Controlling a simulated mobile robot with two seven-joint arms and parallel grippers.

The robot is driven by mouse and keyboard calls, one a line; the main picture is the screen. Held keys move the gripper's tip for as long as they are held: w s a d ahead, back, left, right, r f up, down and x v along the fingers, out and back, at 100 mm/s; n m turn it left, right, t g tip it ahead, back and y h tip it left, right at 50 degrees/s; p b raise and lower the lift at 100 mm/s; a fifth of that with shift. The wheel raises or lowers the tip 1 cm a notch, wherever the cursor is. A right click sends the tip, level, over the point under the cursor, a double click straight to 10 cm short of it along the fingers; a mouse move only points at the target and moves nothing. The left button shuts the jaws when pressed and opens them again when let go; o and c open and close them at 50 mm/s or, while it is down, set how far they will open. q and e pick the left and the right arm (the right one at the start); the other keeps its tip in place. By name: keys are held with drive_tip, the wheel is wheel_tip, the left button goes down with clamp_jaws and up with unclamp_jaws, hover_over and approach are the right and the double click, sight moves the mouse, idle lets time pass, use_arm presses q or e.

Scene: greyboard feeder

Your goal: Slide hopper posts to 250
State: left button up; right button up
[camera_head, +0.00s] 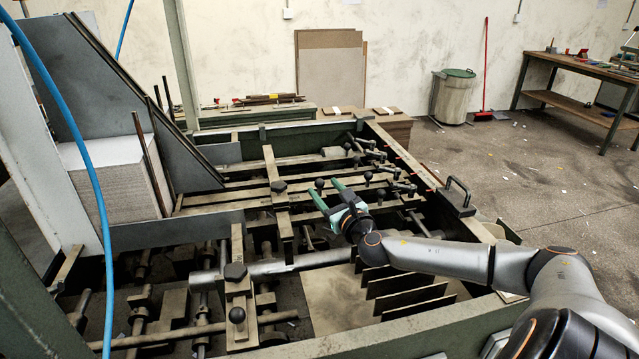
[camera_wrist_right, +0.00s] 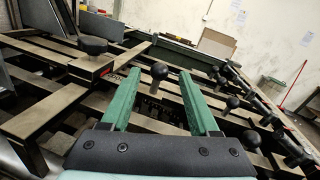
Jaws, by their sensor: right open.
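My right gripper (camera_head: 326,192) is open, its two green fingers pointing away over the middle of the feeder frame. In the right wrist view a black ball knob on a short stem (camera_wrist_right: 160,71) shows between the spread fingers (camera_wrist_right: 161,76); I cannot tell whether they touch it. The knob also shows near the fingertips in the head view (camera_head: 319,184). Slide bars carry black clamp knobs, one at the far bar (camera_head: 279,186) and one at the near bar (camera_head: 235,271). Thin upright rods (camera_head: 150,162) stand beside the board stack. No scale reading is legible. My left gripper is out of view.
A stack of grey board (camera_head: 116,178) stands at the left. Several ball-handled levers (camera_head: 380,180) line the frame's far right side. A black handle (camera_head: 458,194) rises from the right rail. A blue hose (camera_head: 79,140) hangs at the left.

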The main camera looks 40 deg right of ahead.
sight(322, 186)
drive_tip(key=shift+x, duration=1.85)
clamp_jaws()
